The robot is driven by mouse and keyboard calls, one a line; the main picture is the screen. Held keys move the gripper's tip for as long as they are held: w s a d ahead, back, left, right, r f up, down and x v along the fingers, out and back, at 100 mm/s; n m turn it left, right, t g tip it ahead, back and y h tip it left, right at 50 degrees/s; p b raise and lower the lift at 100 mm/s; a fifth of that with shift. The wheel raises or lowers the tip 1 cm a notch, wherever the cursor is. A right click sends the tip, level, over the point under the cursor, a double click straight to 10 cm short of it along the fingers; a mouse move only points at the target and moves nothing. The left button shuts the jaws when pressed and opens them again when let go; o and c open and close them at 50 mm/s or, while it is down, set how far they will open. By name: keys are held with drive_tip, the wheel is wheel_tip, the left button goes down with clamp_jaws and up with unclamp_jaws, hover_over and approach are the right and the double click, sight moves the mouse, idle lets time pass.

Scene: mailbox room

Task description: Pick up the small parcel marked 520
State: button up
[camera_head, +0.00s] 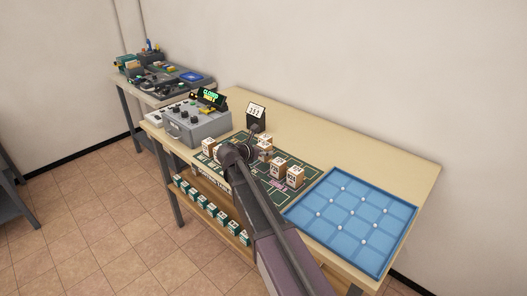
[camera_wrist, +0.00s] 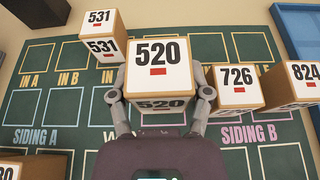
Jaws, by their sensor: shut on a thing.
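The small parcel marked 520 (camera_wrist: 158,68) is a brown box with white label faces and a small red mark. In the wrist view it sits between the two fingers of my gripper (camera_wrist: 160,100), which is shut on it from left and right. The label faces the camera. Whether its base touches the green mat is hidden. In the head view my gripper (camera_head: 262,148) is over the mat, and my arm hides most of the parcel.
The green mat (camera_wrist: 47,137) has marked bays. Parcel 531 (camera_wrist: 103,38) is left of 520; parcels 726 (camera_wrist: 237,85) and 824 (camera_wrist: 303,82) are to its right. A grey control box (camera_head: 197,122), a "252" sign (camera_head: 256,110) and a blue tray (camera_head: 350,215) share the table.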

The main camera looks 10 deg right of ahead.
sight(263, 145)
drive_tip(key=shift+r+p, duration=2.5)
drive_tip(key=shift+r, duration=0.45)
